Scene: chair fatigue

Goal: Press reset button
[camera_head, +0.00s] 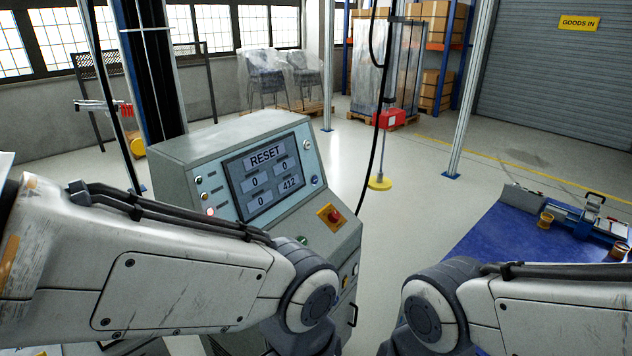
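A grey-green control console (200,150) stands in front of me, left of centre. Its tilted screen (268,172) reads "RESET" at the top, with several boxes showing 0 and one showing 412. A blue round button (314,180) sits right of the screen, with a pale one (306,144) above it. A red mushroom button (333,215) sits on a yellow plate below right. No button label is legible enough to tell which one is reset. My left arm crosses in front of the console and hides its lower left. Both grippers are out of the frame.
A blue-topped table (500,245) with a clamp-like fixture (590,222) and copper-coloured spools is at the right. A black cable hangs down behind the console, near a yellow disc-based stand (380,183). Wrapped chairs (262,75) stand at the back. The grey floor between console and table is open.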

